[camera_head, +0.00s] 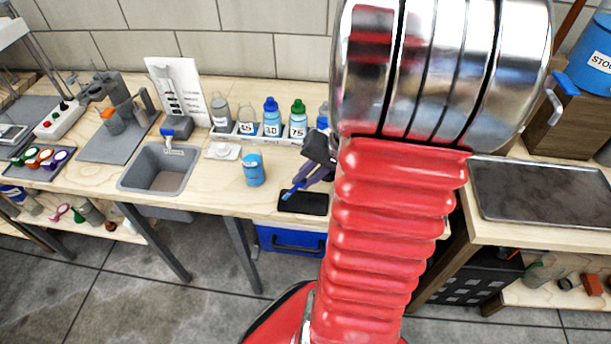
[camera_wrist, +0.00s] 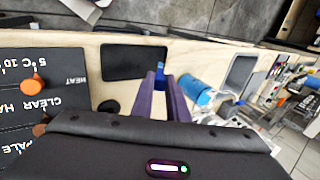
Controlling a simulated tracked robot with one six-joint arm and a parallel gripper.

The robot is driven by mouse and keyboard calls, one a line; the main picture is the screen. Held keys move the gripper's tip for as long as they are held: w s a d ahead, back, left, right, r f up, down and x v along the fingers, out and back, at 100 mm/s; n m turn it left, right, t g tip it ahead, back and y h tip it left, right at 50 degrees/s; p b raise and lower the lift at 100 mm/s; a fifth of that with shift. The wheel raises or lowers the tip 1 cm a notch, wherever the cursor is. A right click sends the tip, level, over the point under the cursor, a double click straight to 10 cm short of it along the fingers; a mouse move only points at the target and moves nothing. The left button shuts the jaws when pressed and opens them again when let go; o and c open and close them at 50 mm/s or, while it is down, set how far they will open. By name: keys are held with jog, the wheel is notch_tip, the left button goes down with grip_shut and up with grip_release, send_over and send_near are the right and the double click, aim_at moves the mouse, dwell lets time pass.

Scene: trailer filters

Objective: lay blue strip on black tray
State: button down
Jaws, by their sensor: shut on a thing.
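My gripper (camera_head: 296,186) is shut on the blue strip (camera_head: 289,194), which sticks out past the fingertips. The black tray (camera_head: 303,204) lies flat near the front edge of the wooden bench, and the strip shows over its left part in the head view. I cannot tell the height of the strip above the tray. Most of my wrist is hidden behind my red arm in the head view.
A blue jar (camera_head: 253,170) stands left of the tray. A row of bottles (camera_head: 271,117) stands behind. A grey sink (camera_head: 163,165) is set in the bench further left. In the wrist view, a dark panel with orange knobs (camera_wrist: 34,84) is left of my gripper.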

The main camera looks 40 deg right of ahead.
jog(key=c, duration=1.6)
grip_release()
jog(key=shift+c, duration=0.2)
jog(key=shift+o, duration=0.4)
jog(key=o, duration=0.4)
jog(key=shift+r, duration=0.15)
jog(key=shift+r, duration=3.85)
